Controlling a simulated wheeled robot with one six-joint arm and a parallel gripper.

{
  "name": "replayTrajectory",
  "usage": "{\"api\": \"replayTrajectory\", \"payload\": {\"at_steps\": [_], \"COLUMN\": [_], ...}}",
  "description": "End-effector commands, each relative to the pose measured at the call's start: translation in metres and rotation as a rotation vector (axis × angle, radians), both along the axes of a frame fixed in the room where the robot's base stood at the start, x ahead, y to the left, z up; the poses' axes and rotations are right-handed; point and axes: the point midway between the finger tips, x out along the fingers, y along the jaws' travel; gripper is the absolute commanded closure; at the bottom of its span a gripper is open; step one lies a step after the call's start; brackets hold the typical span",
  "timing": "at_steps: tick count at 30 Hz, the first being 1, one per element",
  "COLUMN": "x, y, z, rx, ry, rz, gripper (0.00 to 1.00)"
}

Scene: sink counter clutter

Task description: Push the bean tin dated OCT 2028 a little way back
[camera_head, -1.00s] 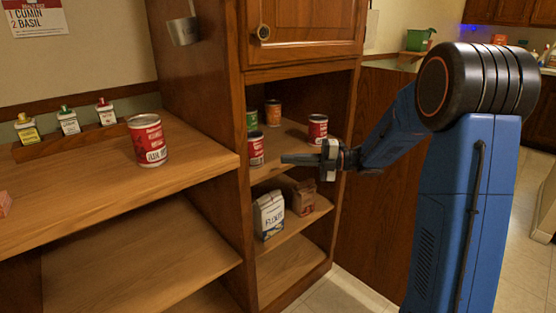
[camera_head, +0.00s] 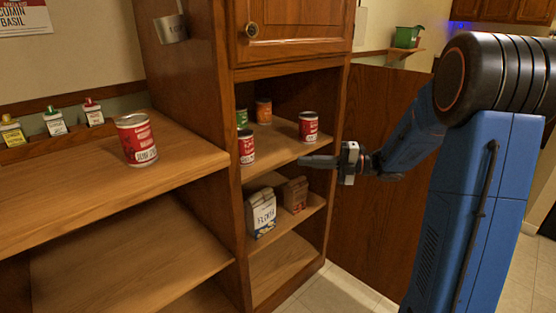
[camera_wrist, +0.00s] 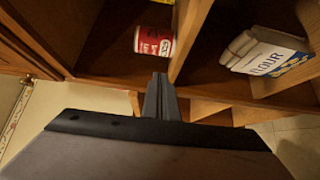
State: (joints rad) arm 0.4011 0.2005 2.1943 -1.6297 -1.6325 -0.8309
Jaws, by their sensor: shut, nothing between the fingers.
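Two red-and-white tins stand upright on the cupboard's upper shelf: a front left one (camera_head: 247,147) and a right one (camera_head: 308,126). A red tin (camera_wrist: 154,41) shows in the wrist view; I cannot tell which of the two it is. No date is readable, so I cannot tell which tin says OCT 2028. My gripper (camera_head: 303,161) is shut and empty, in front of the shelf, to the right of the front left tin and apart from it. In the wrist view its closed fingertips (camera_wrist: 160,77) point towards the red tin.
A green tin (camera_head: 241,117) and an orange tin (camera_head: 263,111) stand further back on that shelf. A flour bag (camera_head: 261,213) and a brown bag (camera_head: 295,194) are below. Another red tin (camera_head: 136,139) stands on the left counter (camera_head: 75,185). The cupboard's side walls bound the opening.

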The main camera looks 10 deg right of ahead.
Motion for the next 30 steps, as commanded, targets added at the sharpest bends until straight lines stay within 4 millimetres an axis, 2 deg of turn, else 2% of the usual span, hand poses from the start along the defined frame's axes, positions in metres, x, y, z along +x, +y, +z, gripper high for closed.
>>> {"api": "replayTrajectory", "payload": {"at_steps": [1, 4, 10, 17, 30], "x": [-0.009, -0.022, -0.032, -0.024, 0.001], "y": [0.012, 0.028, 0.042, 0.061, 0.118], "z": [0.000, -0.002, -0.006, -0.006, -0.006], "rx": [0.000, -0.001, -0.003, -0.003, -0.003], "ry": [0.001, 0.003, 0.007, 0.007, 0.008], "rz": [-0.020, -0.061, -0.101, -0.100, -0.098], "gripper": [1.00, 1.00, 1.00, 1.00, 1.00]}}
